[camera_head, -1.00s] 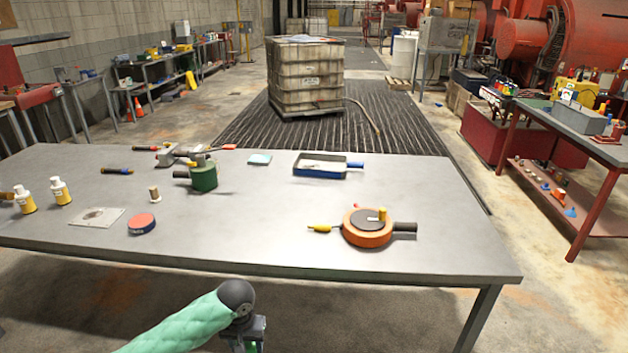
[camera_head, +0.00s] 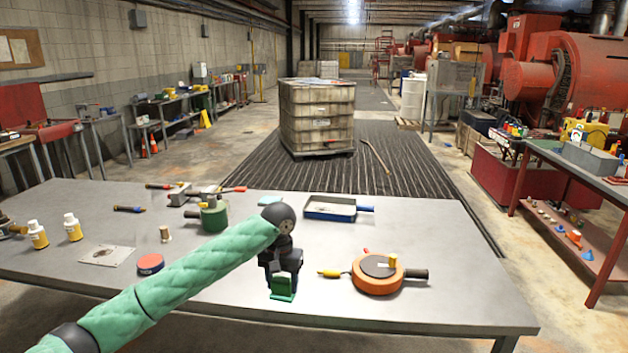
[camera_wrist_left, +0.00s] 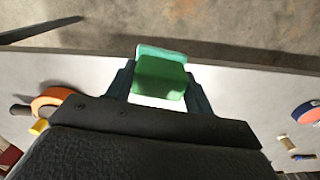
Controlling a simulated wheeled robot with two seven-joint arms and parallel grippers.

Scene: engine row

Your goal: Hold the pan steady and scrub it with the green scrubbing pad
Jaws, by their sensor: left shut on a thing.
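My left gripper (camera_head: 283,276) is shut on the green scrubbing pad (camera_head: 283,288), which hangs down near the table's front edge. In the left wrist view the pad (camera_wrist_left: 160,78) sits between the two fingers, its far side lighter green. To the right of the gripper, apart from it, an orange round pan (camera_head: 377,283) lies on the table. It has a dark round face, a black handle pointing right and a small yellow piece on top. Part of it also shows in the left wrist view (camera_wrist_left: 50,100). My right gripper is not in view.
A yellow-handled tool (camera_head: 334,273) lies left of the pan. A blue tray-like pan (camera_head: 330,215), a green can (camera_head: 214,217), a red-topped round tin (camera_head: 150,264) and yellow bottles (camera_head: 73,228) stand on the grey table (camera_head: 450,250). The table is clear right of the pan.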

